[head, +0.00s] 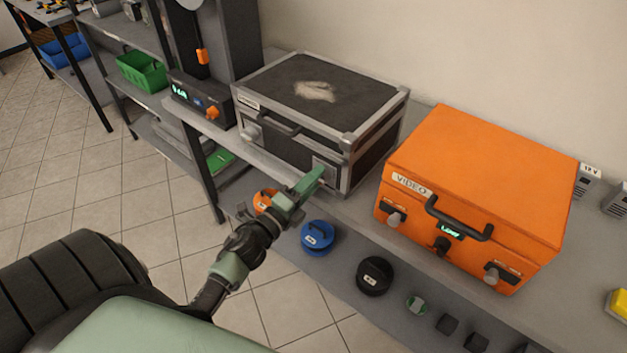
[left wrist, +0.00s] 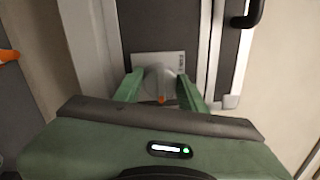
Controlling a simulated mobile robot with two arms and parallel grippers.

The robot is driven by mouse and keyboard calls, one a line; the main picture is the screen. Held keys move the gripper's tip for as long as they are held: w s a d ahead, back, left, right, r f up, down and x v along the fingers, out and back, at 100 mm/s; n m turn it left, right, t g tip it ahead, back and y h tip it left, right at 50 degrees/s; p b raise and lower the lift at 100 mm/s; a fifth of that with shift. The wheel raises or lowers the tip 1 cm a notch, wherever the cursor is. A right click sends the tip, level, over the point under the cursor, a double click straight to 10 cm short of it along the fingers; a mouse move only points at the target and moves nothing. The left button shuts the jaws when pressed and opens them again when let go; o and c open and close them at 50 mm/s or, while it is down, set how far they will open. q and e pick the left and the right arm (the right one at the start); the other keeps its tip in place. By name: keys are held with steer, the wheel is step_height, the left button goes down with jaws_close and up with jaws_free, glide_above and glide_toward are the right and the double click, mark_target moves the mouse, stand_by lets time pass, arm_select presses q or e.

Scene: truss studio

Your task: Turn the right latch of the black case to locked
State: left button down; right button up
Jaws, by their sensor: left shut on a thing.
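The black case (head: 315,93) with silver metal edges stands on the upper shelf, its lid shut and a pale patch on top. Its left latch (head: 251,132) is a light knob near the front left corner. Its right latch (head: 321,162) is at the front right, partly hidden by my gripper. My left gripper (head: 315,178) is at this latch. In the left wrist view the green fingers (left wrist: 160,86) are shut on the round grey knob of the right latch (left wrist: 157,72), in front of its light plate. An orange mark shows on the knob's lower edge. My right gripper is not in view.
An orange VIDEO case (head: 480,170) stands close to the right. The black case's handle (head: 277,124) sticks out between the latches. Blue (head: 317,236) and black (head: 375,275) round items lie on the lower shelf. A device with an orange knob (head: 211,112) stands left.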

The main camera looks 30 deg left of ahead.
arm_select(q)
steer(key=c, duration=0.8)
jaws_free()
steer(key=shift+c, duration=0.2)
steer(key=shift+s, duration=0.1)
steer(key=s+b, duration=0.1)
steer(key=s, duration=0.6)
steer(key=shift+s+a+f+b, duration=0.3)
